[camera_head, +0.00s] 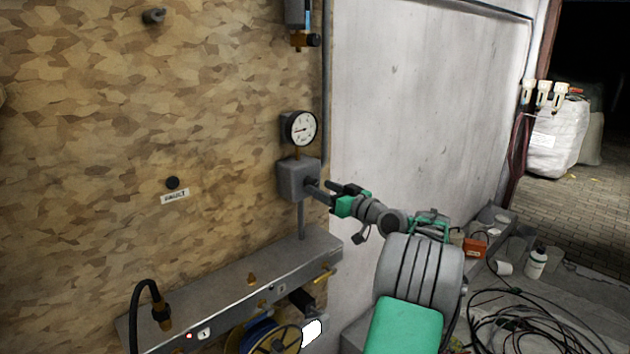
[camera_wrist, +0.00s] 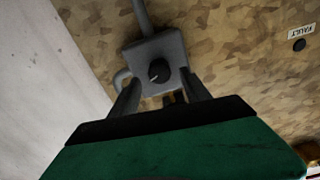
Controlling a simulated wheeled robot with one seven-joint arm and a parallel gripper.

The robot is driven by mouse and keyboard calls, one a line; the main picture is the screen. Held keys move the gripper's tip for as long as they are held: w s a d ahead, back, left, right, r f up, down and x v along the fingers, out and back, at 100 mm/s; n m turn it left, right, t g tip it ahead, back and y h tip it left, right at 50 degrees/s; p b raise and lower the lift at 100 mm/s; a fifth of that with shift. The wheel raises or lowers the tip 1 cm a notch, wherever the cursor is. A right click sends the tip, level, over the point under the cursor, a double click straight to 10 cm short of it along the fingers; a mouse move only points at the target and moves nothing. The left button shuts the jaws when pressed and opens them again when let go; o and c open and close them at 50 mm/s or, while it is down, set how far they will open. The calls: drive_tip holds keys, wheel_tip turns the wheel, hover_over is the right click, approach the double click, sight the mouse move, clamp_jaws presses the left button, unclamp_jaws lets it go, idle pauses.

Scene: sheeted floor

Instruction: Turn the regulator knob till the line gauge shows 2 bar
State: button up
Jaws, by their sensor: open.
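The line gauge (camera_head: 301,129) is a round white dial with a dark rim, above the regulator. Its needle points roughly left; its numbers are too small to read. The regulator (camera_head: 294,180) is a grey box on the wood-patterned wall, also in the wrist view (camera_wrist: 146,51). Its round dark knob (camera_wrist: 159,71) faces my wrist camera. My gripper (camera_head: 318,187) is open at the regulator's front. In the wrist view its two fingers (camera_wrist: 158,80) show either side of the knob, with gaps. Contact is not visible. In the head view the fingers mostly hide the knob.
A grey metal ledge (camera_head: 230,285) with brass fittings runs below the regulator. A black hose (camera_head: 146,288) rises at its left end. A labelled black button (camera_head: 172,183) is on the wall. Coiled cables (camera_head: 530,318) and clutter lie on the floor at right.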

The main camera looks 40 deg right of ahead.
sight(314, 185)
drive_tip(key=w, duration=0.3)
drive_tip(key=shift+w+p, duration=0.15)
drive_tip(key=shift+p, duration=0.25)
drive_tip(key=shift+c, duration=0.2)
clamp_jaws()
